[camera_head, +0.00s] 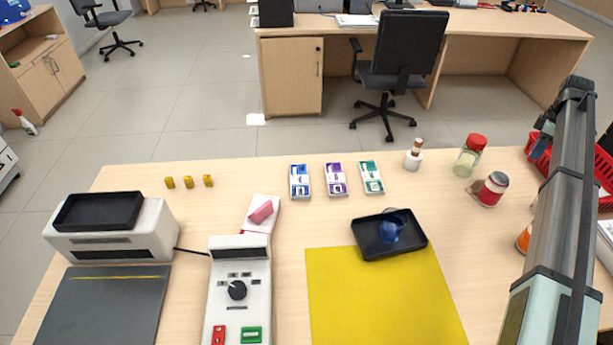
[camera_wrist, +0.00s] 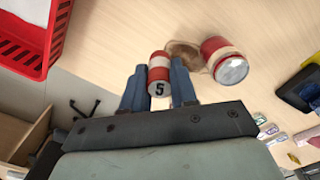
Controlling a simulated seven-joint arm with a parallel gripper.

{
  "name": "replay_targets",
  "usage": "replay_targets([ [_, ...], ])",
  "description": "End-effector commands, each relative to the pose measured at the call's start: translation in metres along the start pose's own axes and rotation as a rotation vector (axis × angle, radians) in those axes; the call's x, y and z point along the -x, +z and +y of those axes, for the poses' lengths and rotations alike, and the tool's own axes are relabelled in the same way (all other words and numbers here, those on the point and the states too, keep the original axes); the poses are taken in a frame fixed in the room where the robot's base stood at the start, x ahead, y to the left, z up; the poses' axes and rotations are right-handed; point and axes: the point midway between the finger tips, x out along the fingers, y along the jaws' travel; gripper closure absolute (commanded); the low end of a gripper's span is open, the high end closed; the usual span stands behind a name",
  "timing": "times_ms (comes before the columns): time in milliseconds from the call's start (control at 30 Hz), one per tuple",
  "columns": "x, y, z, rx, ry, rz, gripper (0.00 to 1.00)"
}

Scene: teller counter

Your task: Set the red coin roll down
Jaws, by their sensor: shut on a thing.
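The red coin roll (camera_wrist: 159,73), red and white with a black 5 on its end, is between the two blue fingers of my gripper (camera_wrist: 159,82) in the wrist view. The gripper is shut on it, above the pale wooden counter (camera_wrist: 130,40). The gap beneath the roll is hard to judge. In the head view the roll is not clearly visible, and my arm covers part of the right side.
A red-labelled jar (camera_head: 490,188) and a red-lidded jar (camera_head: 470,155) stand near a red basket (camera_head: 601,199). A black tray (camera_head: 366,242) holding a blue thing overlaps a yellow mat (camera_head: 340,295). Banknote stacks (camera_head: 336,180) lie left of the jars.

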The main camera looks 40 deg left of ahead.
Motion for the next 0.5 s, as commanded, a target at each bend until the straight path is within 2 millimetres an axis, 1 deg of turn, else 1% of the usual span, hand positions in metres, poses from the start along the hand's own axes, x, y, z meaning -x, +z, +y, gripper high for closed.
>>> replay_targets([
  [33,0.015,0.000,0.001,0.000,0.002,0.000,1.00],
  [100,0.031,0.000,0.002,0.000,0.002,0.000,1.00],
  [200,0.052,0.000,0.001,0.000,0.001,0.000,1.00],
  [333,0.074,0.000,0.001,0.000,0.001,0.000,1.00],
  [367,0.079,0.000,0.001,0.000,0.001,0.000,1.00],
  [500,0.076,-0.030,-0.005,0.032,-0.001,0.000,1.00],
])
